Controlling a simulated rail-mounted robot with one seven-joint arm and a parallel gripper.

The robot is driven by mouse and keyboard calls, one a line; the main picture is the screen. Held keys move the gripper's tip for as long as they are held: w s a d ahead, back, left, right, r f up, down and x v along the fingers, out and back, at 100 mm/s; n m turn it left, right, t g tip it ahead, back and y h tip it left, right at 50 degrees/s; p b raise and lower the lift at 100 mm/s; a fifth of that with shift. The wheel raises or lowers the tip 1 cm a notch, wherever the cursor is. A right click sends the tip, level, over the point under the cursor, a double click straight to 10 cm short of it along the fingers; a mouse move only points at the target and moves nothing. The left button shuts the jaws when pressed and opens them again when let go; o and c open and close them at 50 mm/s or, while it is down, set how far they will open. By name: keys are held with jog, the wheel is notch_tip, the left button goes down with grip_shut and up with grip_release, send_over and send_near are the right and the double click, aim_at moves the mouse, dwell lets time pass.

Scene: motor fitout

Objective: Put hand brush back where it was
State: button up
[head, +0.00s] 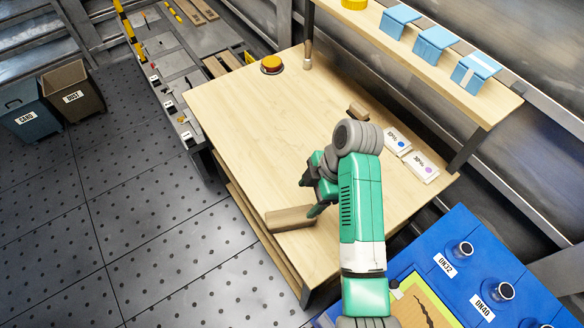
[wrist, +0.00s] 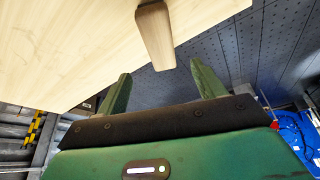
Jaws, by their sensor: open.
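A brown wooden piece, probably the hand brush, lies at the front edge of the wooden table (head: 240,105) in the head view (head: 290,218). No bristles show, so I cannot be sure what it is. In the wrist view a brown wooden handle-like end (wrist: 156,36) sticks out past the table edge, in line with the gap between my fingers. My gripper (wrist: 160,88) is open and empty, its fingertips apart from that end. In the head view my gripper (head: 316,208) is beside the brown piece, partly hidden by my arm.
A small brown block (head: 358,111) and two white labelled packets (head: 411,153) lie towards the table's back. A blue station (head: 470,265) stands right. The table's middle left is clear.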

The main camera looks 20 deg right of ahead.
jog(key=w+a+r+m+t+h, duration=0.1)
jog(key=w+a+r+m+t, duration=0.2)
jog(key=r, duration=0.6)
jog(key=w+a+r+m+t+h, duration=0.2)
jog(key=w+a+r+t, duration=0.25)
jog(key=r, duration=0.35)
jog(key=w+a+r+m+t+h, duration=0.1)
jog(key=w+a+r+m+t, duration=0.25)
jog(key=r, duration=0.55)
jog(key=s+a+r+m+t, duration=0.3)
jog(key=s+r+t, duration=0.3)
jog(key=s+r, duration=0.3)
jog(key=s+a+r+m+t, duration=0.3)
jog(key=s+a+r+t, duration=0.3)
jog(key=r, duration=1.1)
jog(key=s, duration=0.4)
jog(key=shift+s+r+m+t, duration=0.2)
jog(key=shift+s+m+t, duration=0.05)
jog(key=shift+m+t, duration=0.15)
